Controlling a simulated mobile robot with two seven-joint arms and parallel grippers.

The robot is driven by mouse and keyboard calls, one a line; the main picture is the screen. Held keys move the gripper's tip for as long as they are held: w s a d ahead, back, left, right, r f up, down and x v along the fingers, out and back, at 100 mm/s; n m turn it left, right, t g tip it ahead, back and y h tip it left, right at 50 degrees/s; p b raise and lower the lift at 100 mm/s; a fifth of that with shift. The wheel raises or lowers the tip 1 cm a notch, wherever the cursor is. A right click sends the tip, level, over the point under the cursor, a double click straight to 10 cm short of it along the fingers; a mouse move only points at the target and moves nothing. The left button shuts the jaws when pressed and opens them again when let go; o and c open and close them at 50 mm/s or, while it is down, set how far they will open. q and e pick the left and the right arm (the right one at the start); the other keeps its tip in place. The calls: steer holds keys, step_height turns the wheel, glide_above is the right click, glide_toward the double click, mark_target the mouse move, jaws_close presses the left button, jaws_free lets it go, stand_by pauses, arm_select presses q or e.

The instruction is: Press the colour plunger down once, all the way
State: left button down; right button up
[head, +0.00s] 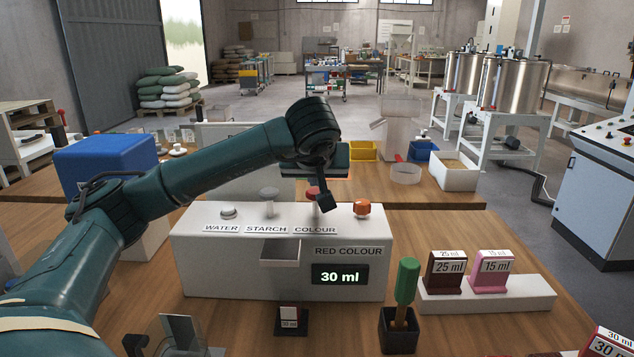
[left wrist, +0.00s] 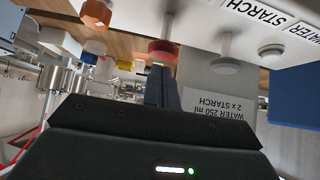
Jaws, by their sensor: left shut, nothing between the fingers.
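The white dispenser box (head: 205,262) stands on the wooden table, with labels WATER, STARCH and COLOUR. The colour plunger (head: 312,191) has a red knob above the COLOUR label, partly hidden by my gripper. The red knob also shows in the left wrist view (left wrist: 162,47). My left gripper (head: 327,203) is shut and empty, its fingertips pointing down close by the red knob. In the left wrist view its fingers (left wrist: 162,90) appear just beside the knob; I cannot tell whether they touch. The display (head: 340,275) under RED COLOUR reads 30 ml. My right gripper is not in view.
The grey starch plunger (head: 268,194) and white water plunger (head: 228,212) are left of the colour one; an orange knob (head: 362,208) is right. A green-handled tool (head: 407,280) stands in a dark holder in front. Brown and pink cards (head: 491,272) stand on a white rack.

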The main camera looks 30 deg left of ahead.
arm_select(q)
steer(key=v, duration=0.8)
steer(key=shift+s+d+r, duration=0.2)
steer(key=shift+s, duration=0.1)
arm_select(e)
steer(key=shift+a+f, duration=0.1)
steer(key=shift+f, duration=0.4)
